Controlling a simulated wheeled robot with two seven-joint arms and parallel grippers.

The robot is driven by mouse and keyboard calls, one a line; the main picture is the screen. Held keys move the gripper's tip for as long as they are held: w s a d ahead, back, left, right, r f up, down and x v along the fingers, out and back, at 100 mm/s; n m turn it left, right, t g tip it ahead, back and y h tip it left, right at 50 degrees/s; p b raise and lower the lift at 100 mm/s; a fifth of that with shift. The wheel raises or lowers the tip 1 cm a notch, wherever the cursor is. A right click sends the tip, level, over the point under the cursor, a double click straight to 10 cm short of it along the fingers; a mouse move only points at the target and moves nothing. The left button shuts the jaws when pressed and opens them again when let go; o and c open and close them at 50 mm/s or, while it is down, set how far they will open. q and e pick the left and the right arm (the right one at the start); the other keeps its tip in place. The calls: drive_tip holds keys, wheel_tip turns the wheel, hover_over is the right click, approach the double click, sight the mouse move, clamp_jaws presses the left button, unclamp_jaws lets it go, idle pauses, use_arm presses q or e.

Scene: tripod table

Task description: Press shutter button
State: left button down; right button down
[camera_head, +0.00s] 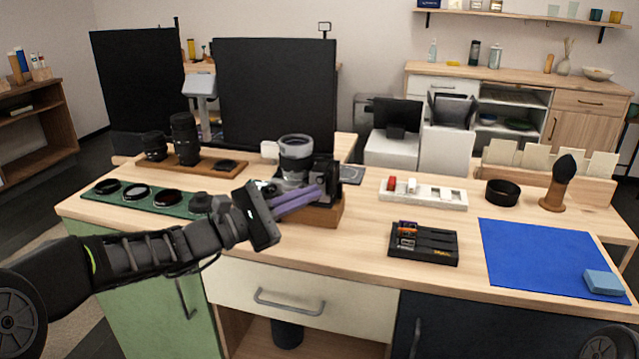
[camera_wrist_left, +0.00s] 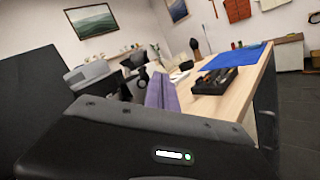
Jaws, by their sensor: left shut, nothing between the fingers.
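The camera (camera_head: 324,170) is dark with a large pale lens (camera_head: 296,152) and sits on a wooden block (camera_head: 322,218) near the front of the table. My left gripper (camera_head: 326,192) reaches in from the left. Its purple fingers are shut with nothing between them. In the head view the fingertips overlap the camera's lower front; I cannot tell whether they touch it. The shutter button cannot be made out. In the left wrist view, the purple fingers (camera_wrist_left: 162,93) point away from me. My right gripper is out of view.
A green mat (camera_head: 103,199) with round filters lies left of the camera. A lens tray (camera_head: 205,170) stands behind it. To the right are a black battery tray (camera_head: 424,258), a white holder (camera_head: 425,203) and a blue cloth (camera_head: 545,262). The table's front middle is clear.

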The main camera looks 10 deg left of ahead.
use_arm(q)
drive_tip(key=s, duration=0.3)
drive_tip(key=shift+s+a+b, duration=0.15)
drive_tip(key=shift+s+b, duration=0.1)
drive_tip(key=shift+b, duration=0.1)
idle(0.4)
